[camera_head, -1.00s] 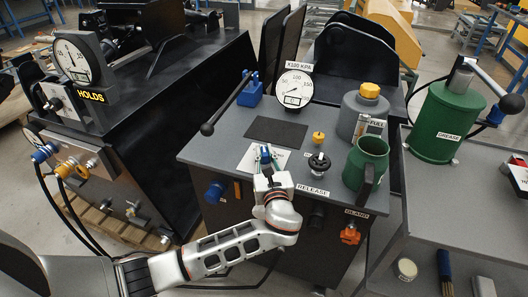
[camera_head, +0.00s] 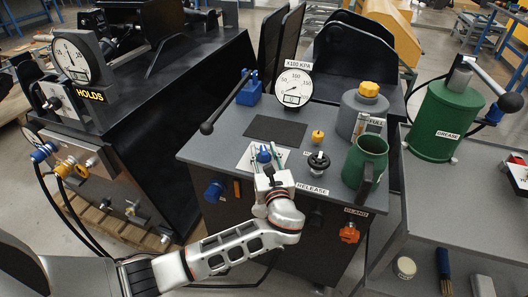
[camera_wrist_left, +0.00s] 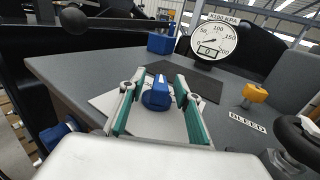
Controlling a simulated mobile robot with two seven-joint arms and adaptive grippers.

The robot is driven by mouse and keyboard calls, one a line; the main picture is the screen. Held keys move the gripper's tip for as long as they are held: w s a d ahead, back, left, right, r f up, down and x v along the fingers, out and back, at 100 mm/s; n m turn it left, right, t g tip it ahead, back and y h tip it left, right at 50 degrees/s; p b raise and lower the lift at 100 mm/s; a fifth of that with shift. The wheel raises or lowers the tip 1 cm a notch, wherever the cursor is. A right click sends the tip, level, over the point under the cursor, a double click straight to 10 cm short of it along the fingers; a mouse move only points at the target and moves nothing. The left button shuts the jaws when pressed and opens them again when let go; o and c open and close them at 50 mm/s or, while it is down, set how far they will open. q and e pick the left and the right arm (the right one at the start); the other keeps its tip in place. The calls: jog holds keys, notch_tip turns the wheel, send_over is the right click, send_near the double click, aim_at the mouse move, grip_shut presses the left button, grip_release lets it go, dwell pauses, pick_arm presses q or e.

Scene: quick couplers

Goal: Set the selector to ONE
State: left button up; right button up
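The selector is a blue knob (camera_wrist_left: 156,95) with a raised grip and a pale mark. It sits on a white plate (camera_wrist_left: 105,103) on the grey bench top. In the wrist view the grip runs roughly away from me; the plate's lettering, including ONE, is not readable. My left gripper (camera_wrist_left: 158,88) is open, with one green-padded finger on each side of the knob and visible gaps. In the head view the knob (camera_head: 264,155) shows between the fingertips (camera_head: 265,150). My right gripper is not in view.
A dark lever (camera_head: 225,105) on a blue base stands left of the plate. A dial gauge (camera_head: 294,87) stands behind. A yellow knob (camera_head: 318,137), a black handwheel (camera_head: 318,161) and a green jug (camera_head: 366,160) stand to the right. A dark mat (camera_head: 275,130) lies behind the plate.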

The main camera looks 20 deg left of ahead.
pick_arm(q)
jog(key=v, duration=1.2)
jog(key=shift+o, duration=0.2)
